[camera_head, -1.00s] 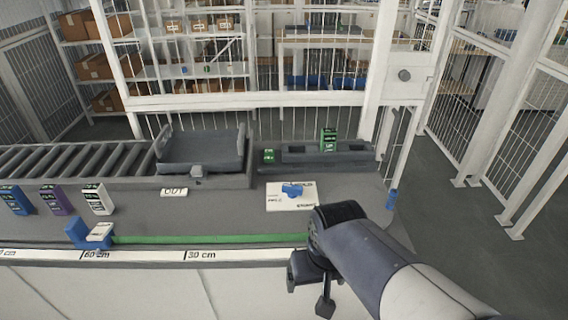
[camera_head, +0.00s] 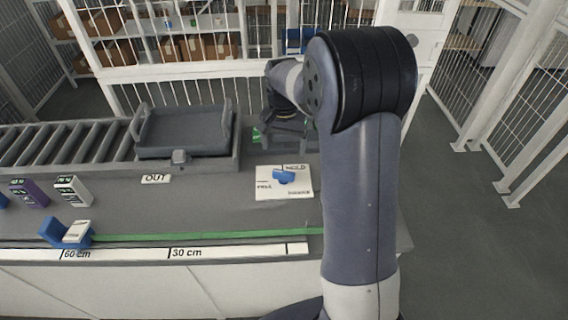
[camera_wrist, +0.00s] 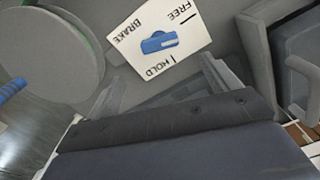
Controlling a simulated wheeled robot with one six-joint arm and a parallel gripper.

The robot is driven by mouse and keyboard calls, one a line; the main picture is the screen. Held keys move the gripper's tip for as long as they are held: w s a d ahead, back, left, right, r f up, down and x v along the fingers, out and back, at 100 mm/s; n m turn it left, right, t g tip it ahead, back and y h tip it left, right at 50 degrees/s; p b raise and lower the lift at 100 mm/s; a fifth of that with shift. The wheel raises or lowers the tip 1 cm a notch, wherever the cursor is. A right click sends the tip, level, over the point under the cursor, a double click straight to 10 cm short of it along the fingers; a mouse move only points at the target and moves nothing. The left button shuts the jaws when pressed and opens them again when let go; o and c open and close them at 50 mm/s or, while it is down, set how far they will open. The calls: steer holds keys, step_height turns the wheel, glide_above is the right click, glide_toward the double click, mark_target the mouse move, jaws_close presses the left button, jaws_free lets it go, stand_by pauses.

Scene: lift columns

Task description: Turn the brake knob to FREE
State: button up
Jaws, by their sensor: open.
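The brake knob (camera_head: 284,176) is a small blue bar on a white plate (camera_head: 265,193) lying on the grey bench. In the wrist view the knob (camera_wrist: 159,43) lies between the printed words BRAKE, FREE and HOLD, with one black line by FREE and one by HOLD. Which mark the knob points to, I cannot tell. My gripper (camera_wrist: 158,90) is open and empty; its fingers stand apart just below the plate in the wrist view, and the knob is clear of them. In the head view my arm's end (camera_head: 287,125) is behind the plate, and the fingers are not clear.
A dark grey tray (camera_head: 185,132) stands on the roller conveyor (camera_head: 62,134) at left. A blue slider (camera_head: 62,234) sits by the green strip and ruler at the bench's front. Purple and white boxes (camera_head: 73,191) stand at left. White mesh fencing (camera_head: 480,110) rises at right.

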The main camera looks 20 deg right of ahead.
mark_target(283, 172)
step_height(283, 172, down, 10)
steer(key=shift+s+f+p, duration=0.1)
steer(key=shift+p, duration=0.65)
steer(key=shift+c, duration=0.2)
steer(key=c, duration=0.9)
steer(key=shift+f+n+b, duration=0.1)
steer(key=shift+n+b, duration=0.65)
steer(key=shift+n, duration=0.05)
steer(key=shift+c, duration=0.2)
steer(key=shift+n+b, duration=0.4)
steer(key=shift+n, duration=0.7)
steer(key=o, duration=1)
steer(key=shift+r, duration=0.25)
